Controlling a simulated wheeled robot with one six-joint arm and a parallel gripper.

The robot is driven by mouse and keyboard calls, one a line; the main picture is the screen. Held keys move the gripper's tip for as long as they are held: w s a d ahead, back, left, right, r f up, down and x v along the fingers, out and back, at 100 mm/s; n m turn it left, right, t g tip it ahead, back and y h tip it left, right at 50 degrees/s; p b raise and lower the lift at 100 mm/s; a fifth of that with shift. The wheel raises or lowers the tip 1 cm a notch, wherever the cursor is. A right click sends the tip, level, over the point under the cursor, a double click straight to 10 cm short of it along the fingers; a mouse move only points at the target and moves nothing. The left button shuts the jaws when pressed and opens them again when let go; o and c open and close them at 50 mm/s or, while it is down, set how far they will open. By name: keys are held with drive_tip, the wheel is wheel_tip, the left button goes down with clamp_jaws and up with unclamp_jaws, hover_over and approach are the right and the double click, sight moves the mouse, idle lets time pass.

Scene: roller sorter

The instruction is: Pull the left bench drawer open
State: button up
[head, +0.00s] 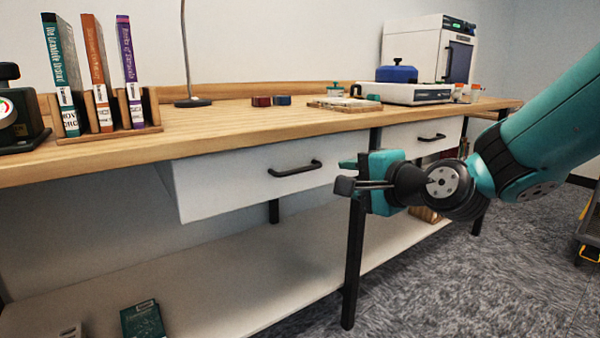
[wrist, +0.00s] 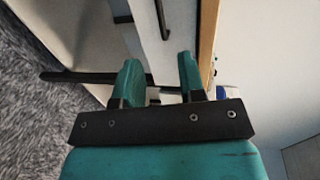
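The left bench drawer (head: 230,182) is a white box under the wooden benchtop, with a black bar handle (head: 295,168) on its front. Its front sits under the benchtop edge, and I see no clear gap. My gripper (head: 345,175) is just right of this handle in the head view, in front of the bench and apart from the handle. In the wrist view, the two teal fingers of my gripper (wrist: 160,75) are spread with nothing between them. A black handle (wrist: 161,20) shows beyond the fingertips there, roughly in line with the gap.
A second white drawer (head: 405,143) with a black handle is further right. A black bench leg (head: 353,260) stands below my gripper. The benchtop (head: 230,125) carries books in a rack, a lamp and lab devices. A lower shelf (head: 235,285) runs beneath. Carpet in front is clear.

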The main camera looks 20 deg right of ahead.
sight(301, 170)
drive_tip(key=p+x, duration=0.8)
drive_tip(key=x, duration=0.8)
drive_tip(key=shift+w+f, duration=0.1)
drive_tip(key=shift+w, duration=0.25)
clamp_jaws()
